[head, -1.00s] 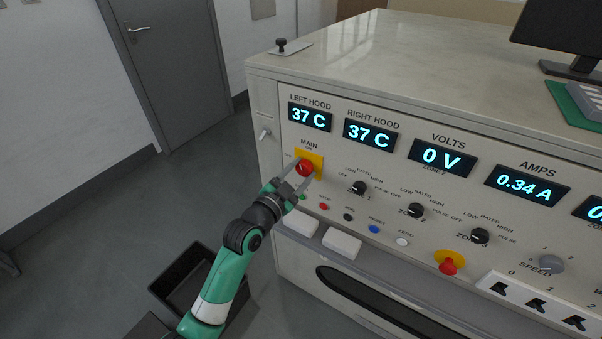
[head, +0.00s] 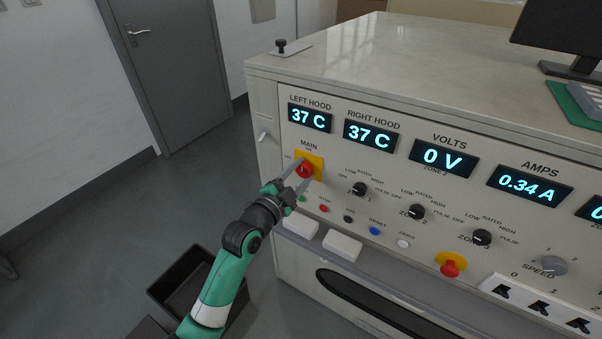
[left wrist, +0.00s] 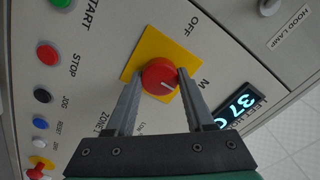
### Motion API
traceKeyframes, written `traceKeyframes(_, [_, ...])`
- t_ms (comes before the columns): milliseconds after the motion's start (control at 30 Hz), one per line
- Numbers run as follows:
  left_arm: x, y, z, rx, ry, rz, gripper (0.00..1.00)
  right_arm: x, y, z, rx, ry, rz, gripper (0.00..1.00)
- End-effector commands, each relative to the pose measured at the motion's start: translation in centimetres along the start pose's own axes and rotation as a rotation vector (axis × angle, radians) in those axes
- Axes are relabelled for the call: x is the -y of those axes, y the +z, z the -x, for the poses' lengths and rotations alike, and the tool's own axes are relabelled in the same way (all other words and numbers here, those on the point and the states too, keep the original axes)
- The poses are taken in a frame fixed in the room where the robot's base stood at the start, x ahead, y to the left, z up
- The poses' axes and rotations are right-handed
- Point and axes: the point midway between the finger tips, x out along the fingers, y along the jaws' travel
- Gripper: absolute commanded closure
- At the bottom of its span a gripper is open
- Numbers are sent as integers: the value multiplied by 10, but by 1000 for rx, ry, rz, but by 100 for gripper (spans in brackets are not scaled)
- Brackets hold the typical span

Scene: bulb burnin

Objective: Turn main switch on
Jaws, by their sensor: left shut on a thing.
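The main switch (head: 304,170) is a red round knob on a yellow square plate, on the cabinet's front panel below the MAIN label. It also shows in the left wrist view (left wrist: 159,78), with a pale line on its face. My left gripper (head: 302,172) reaches it from the lower left. In the left wrist view, the two grey fingers (left wrist: 158,85) lie on either side of the red knob, shut on it. My right gripper is not in view.
Dials such as the zone 1 knob (head: 358,189) and small coloured buttons (head: 323,209) sit close by on the panel. A red stop button on yellow (head: 450,266) is further right. A dark bin (head: 178,289) stands on the floor below my arm.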

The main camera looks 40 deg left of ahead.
Motion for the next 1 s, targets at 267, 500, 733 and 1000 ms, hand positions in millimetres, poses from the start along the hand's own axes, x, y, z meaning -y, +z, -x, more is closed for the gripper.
traceKeyframes(267, [0,0,0,0,0,-2,16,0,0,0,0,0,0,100])
traceKeyframes(500, [0,0,0,0,0,-1,16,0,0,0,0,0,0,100])
traceKeyframes(733, [2,-1,21,2,0,-1,16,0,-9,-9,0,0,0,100])
traceKeyframes(1000, [2,-1,85,3,1,0,16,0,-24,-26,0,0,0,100])
